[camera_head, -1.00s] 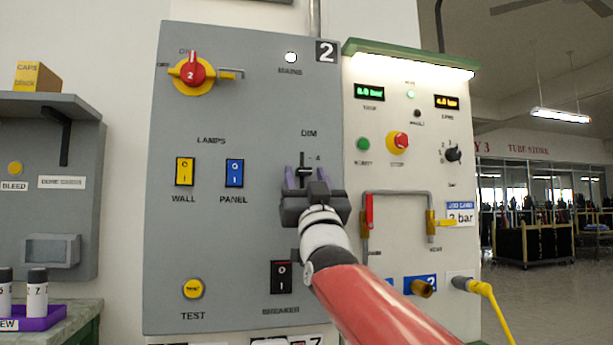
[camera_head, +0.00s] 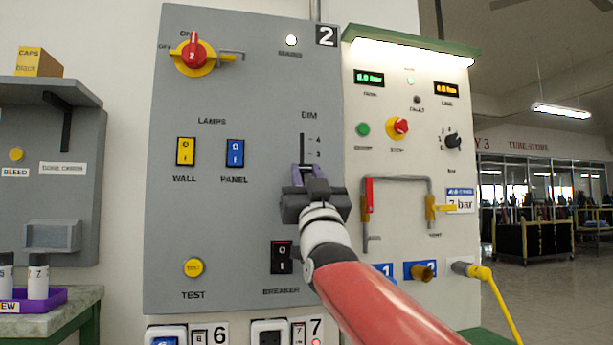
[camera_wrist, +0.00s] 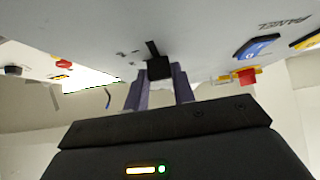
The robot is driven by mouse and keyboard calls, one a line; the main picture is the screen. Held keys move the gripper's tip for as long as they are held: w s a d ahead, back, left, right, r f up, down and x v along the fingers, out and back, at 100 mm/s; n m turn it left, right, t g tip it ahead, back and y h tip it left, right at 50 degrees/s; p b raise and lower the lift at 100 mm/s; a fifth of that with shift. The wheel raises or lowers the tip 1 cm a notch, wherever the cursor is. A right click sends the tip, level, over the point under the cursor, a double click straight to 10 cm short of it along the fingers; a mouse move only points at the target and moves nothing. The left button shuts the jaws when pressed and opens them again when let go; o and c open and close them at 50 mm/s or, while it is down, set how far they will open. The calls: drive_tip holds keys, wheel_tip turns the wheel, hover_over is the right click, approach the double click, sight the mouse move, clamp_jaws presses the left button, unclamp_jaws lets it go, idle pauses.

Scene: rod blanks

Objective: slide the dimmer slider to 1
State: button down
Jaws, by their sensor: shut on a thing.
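The dimmer's slot and scale (camera_head: 303,147) show on the grey panel under the label DIM, with the marks 4 and 3 visible above my gripper. My gripper (camera_head: 304,172) is in front of the lower slot, its purple fingers pointing at the panel. In the wrist view my gripper (camera_wrist: 160,85) is shut on the black slider knob (camera_wrist: 159,68), one finger on each side. The dark slot runs on from the knob there. The lower marks of the scale are hidden behind my gripper in the head view.
The black breaker switch (camera_head: 282,257) is just below my gripper. The blue panel switch (camera_head: 235,153) and yellow wall switch (camera_head: 186,152) are to the left. A pipe with a red-handled valve (camera_head: 368,200) stands close on the right.

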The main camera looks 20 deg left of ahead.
wheel_tip(320, 180, down, 4)
drive_tip(key=shift+r+b, duration=0.25)
drive_tip(key=shift+b, duration=0.75)
drive_tip(key=c, duration=1.2)
unclamp_jaws()
drive_tip(key=shift+o, duration=0.2)
drive_tip(key=shift+r, duration=0.1)
drive_tip(key=b+v, duration=0.3)
drive_tip(key=v, duration=0.5)
